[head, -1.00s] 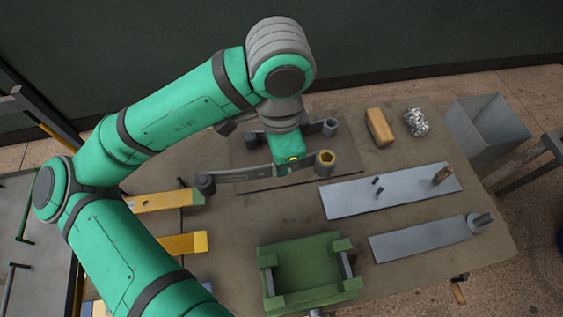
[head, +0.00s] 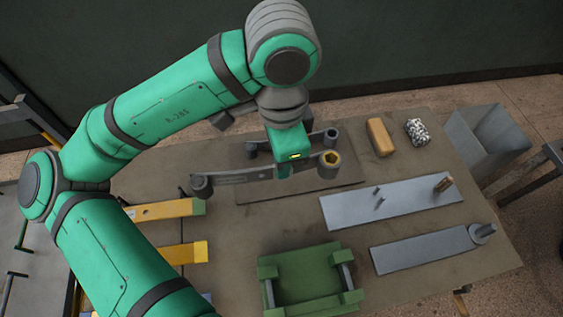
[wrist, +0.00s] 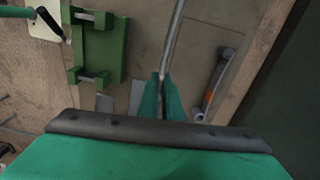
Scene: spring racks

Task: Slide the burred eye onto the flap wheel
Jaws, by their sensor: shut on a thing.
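My gripper (head: 286,168) is shut on a grey leaf spring (head: 240,177) near its right part and holds it above the bench. The spring has a rolled eye at each end: a plain grey left eye (head: 201,186) and a right eye (head: 330,165) with a yellowish ring in it. I cannot see which is burred. In the wrist view the spring (wrist: 173,38) runs edge-on up from between my fingers (wrist: 161,84). A small brown cylinder (head: 443,184), seemingly the flap wheel, stands at the right end of a pale plate (head: 410,199). The held eyes are apart from it.
A second spring's eye (head: 331,137) shows behind the held one, over a dark mat (head: 345,182). A tan block (head: 380,137) and a speckled wad (head: 417,131) lie at the back. A green fixture (head: 305,278), a plate with a grey cylinder (head: 430,249) and a grey bin (head: 490,137) are around.

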